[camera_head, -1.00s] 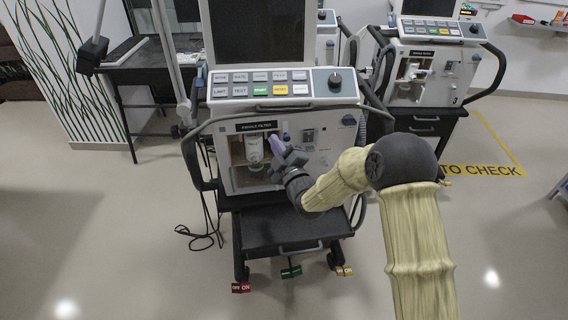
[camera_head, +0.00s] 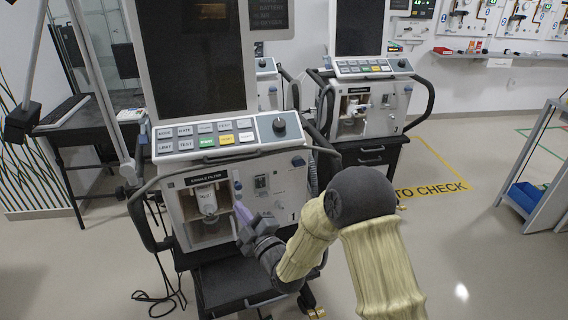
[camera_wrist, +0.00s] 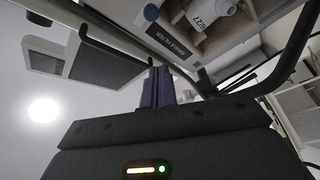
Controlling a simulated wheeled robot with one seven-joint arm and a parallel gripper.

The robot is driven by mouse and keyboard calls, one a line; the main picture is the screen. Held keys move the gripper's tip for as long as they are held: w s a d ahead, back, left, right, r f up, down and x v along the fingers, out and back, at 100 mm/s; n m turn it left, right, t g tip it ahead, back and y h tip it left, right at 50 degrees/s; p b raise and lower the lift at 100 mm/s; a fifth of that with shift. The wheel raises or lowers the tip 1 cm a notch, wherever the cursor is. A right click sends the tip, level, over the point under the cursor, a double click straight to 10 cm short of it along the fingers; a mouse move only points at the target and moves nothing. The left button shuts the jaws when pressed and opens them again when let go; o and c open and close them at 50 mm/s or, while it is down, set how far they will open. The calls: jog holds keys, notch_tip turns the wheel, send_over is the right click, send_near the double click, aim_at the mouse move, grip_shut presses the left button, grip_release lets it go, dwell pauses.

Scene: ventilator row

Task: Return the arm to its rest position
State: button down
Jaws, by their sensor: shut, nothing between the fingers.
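My gripper (camera_head: 243,216) is in front of the nearest ventilator (camera_head: 225,150), close to its lower front panel. Its purple fingers are together and empty; they also show in the wrist view (camera_wrist: 158,88). My arm reaches in from the lower right and is bent at the elbow. The white exhale filter (camera_head: 207,200) sits in the open bay left of the fingers, apart from them. In the wrist view the filter (camera_wrist: 210,14) is at the top, beside the bay's label.
A second ventilator (camera_head: 368,110) stands behind to the right, by a yellow floor marking (camera_head: 440,190). A dark desk (camera_head: 75,120) is at the left. A shelf unit with a blue bin (camera_head: 527,195) is at the right. The floor between is clear.

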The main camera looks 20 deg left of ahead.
jog(key=w+d+f+m+g+h, duration=0.15)
jog(key=d+m+h, duration=0.4)
jog(key=d, duration=0.75)
jog(key=w+d+f+m+g+h, duration=0.1)
jog(key=w+d+m+h, duration=0.35)
jog(key=d, duration=0.75)
jog(key=s+d+m+g+h, duration=0.6)
jog(key=s+d+m, duration=0.6)
jog(key=s+d, duration=0.75)
notch_tip(320, 180, up, 20)
jog(key=p, duration=2)
jog(key=shift+s+d+r+g, duration=0.15)
jog(key=shift+s+g, duration=0.05)
jog(key=shift+g, duration=0.15)
